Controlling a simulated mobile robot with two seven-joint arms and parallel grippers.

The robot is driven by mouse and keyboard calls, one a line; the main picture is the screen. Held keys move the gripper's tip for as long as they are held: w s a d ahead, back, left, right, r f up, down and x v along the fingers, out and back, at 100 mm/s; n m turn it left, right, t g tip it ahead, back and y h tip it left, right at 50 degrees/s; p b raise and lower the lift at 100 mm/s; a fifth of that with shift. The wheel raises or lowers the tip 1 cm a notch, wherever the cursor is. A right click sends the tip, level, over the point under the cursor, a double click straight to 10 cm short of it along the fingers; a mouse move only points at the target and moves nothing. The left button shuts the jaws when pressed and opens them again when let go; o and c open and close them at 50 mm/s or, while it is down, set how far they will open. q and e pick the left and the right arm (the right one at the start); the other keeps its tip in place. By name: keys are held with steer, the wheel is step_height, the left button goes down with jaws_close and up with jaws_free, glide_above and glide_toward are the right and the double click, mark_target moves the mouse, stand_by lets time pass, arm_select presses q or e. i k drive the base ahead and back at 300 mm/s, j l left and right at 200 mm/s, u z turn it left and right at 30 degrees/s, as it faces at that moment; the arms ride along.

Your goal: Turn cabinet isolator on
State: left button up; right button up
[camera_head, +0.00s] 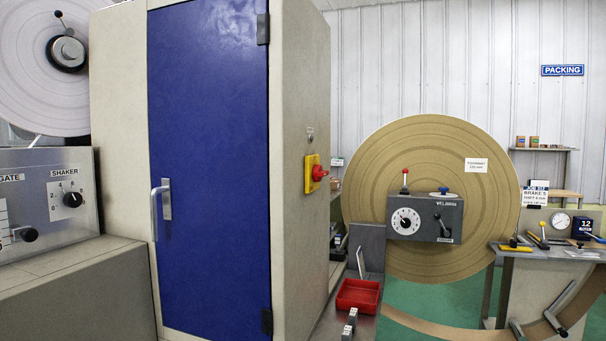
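The cabinet (208,150) is tall and beige with a blue door, which is closed and has a silver handle (162,205) on its left edge. The isolator (314,173) is a red rotary knob on a yellow plate, mounted on the cabinet's right side face. I see it at a steep angle, so I cannot tell which position the knob is turned to. A small round fitting with a label sits just above it. Neither of my grippers is in view.
A grey control box (424,217) stands before a large brown disc (450,150). A red tray (358,296) sits low, right of the cabinet. A shaker panel (48,200) is at the left. A bench (540,262) with tools stands at the right. Green floor shows between.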

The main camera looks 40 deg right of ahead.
mark_target(318, 173)
steer(key=l+u, duration=0.35)
steer(key=l, duration=0.45)
steer(key=l+u, duration=0.3)
steer(key=l, duration=0.95)
steer(key=k+l+u, duration=0.1)
steer(key=l, duration=0.35)
steer(key=k+l, duration=0.15)
steer(key=l, duration=0.35)
steer(key=k+l+u, duration=0.1)
steer(key=l, duration=0.35)
steer(key=k+l, duration=0.1)
steer(key=l, duration=0.4)
